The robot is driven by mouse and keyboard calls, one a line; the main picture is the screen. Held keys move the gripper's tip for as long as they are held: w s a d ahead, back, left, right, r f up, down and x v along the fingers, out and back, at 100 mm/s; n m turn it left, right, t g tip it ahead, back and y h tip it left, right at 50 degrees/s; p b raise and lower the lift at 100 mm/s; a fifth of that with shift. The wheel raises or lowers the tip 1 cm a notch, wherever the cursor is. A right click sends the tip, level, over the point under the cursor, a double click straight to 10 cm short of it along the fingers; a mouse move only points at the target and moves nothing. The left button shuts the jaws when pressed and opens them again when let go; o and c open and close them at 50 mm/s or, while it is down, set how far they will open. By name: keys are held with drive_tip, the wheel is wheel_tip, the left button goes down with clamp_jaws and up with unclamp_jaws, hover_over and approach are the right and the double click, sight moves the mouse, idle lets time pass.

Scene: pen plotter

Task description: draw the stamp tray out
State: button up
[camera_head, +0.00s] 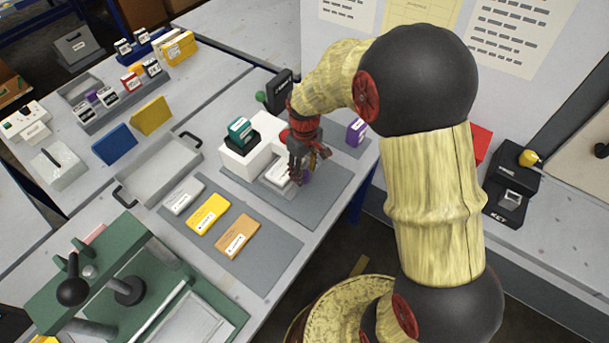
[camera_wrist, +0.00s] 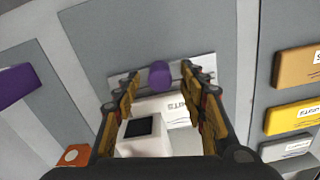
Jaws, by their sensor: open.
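A white block-shaped stand (camera_head: 262,147) on a grey mat holds a teal stamp (camera_head: 240,130) on a black base. A low white piece with a printed label, apparently the tray (camera_head: 275,172), juts from its front; its labelled face (camera_wrist: 165,106) shows in the wrist view. A round purple knob (camera_wrist: 160,74) stands in front of that face. My gripper (camera_head: 303,170) is open at the tray's front, and its fingers (camera_wrist: 157,86) reach down on either side of the knob. I cannot tell whether they touch it.
Grey, yellow and tan boxes (camera_head: 237,236) lie on a mat nearby. A purple box (camera_head: 356,131) stands behind my gripper. A green press (camera_head: 130,285) is at lower left; an empty grey tray (camera_head: 160,172) lies left. The grey mat (camera_head: 300,205) in front is clear.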

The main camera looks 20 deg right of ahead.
drive_tip(key=shift+f, duration=1)
drive_tip(key=shift+c, duration=1.3)
drive_tip(key=c, duration=0.7)
clamp_jaws()
